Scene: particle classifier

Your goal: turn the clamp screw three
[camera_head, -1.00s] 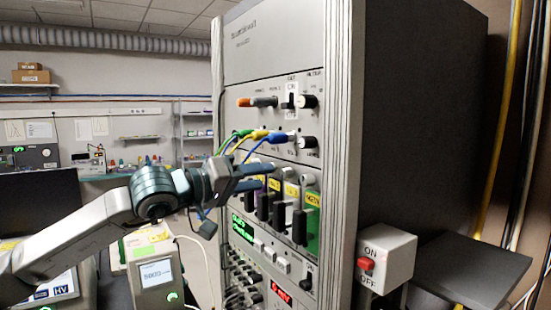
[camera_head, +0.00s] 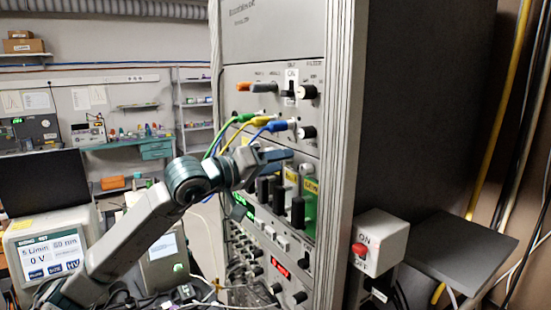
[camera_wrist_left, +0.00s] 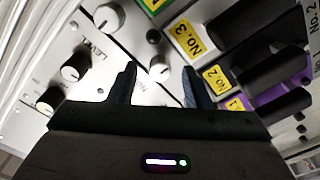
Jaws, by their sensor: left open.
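My left gripper (camera_head: 276,157) is at the front of the instrument rack, just above the row of modules with black handles. In the left wrist view the gripper (camera_wrist_left: 159,72) is open, with one dark finger on each side of a round silver knob (camera_wrist_left: 159,68), which looks like a clamp screw. The knob is close to the yellow No.3 label (camera_wrist_left: 190,40). I cannot tell whether the fingers touch it. A second silver knob (camera_wrist_left: 108,18) is nearer the top, by the green module. My right gripper is not in view.
Green, yellow and blue cables (camera_head: 262,121) plug in just above the gripper. Black module handles (camera_head: 298,212) stick out below it. Black knobs marked LEVEL (camera_wrist_left: 75,67) are left of the fingers.

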